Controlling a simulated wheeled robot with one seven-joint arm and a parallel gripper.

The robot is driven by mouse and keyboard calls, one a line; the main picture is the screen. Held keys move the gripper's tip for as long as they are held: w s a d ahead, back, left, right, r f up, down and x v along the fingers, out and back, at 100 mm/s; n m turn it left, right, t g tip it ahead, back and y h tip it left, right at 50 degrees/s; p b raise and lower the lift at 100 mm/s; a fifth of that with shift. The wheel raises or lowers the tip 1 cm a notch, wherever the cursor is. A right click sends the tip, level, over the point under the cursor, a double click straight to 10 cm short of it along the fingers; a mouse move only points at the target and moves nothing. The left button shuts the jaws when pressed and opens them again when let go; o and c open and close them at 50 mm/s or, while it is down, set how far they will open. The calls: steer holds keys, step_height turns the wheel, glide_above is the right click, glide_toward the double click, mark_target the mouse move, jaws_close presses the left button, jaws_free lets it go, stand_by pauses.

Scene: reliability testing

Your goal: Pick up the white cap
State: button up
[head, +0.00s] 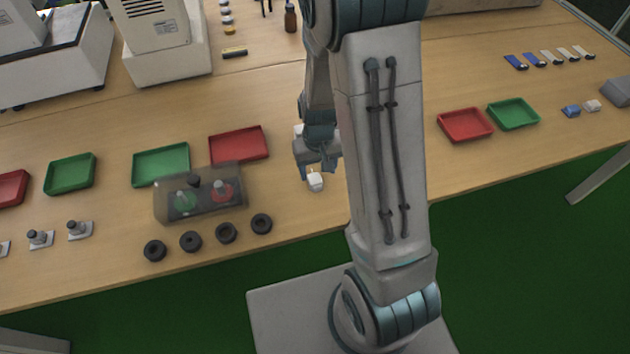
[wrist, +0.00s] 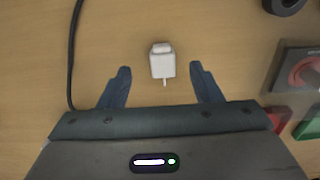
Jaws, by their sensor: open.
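A small white cap (head: 315,182) lies on the wooden table near its front edge, just left of my arm's upright link. In the wrist view, the white cap (wrist: 162,62) lies ahead of and between my two fingers, with a thin pin-like end pointing toward my palm. My gripper (head: 318,172) is just above and behind the cap in the head view. My gripper (wrist: 163,78) is open and empty in the wrist view, with a gap on each side of the cap. Part of the gripper is hard to make out in the head view.
Left of the cap stand a box with green and red buttons (head: 162,205), several black rings (head: 226,233) and a red tray (head: 238,145). A dark cable (wrist: 72,60) runs along the left in the wrist view. Red and green trays (head: 514,114) lie at right.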

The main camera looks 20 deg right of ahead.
mark_target(317, 183)
steer(key=shift+w+a+f+p, duration=0.1)
steer(key=shift+f+p, duration=0.05)
steer(key=shift+f, duration=1.55)
steer(key=shift+w+f+p, duration=0.1)
steer(key=shift+f+p, duration=0.05)
steer(key=shift+f, duration=1.55)
steer(key=c, duration=1.1)
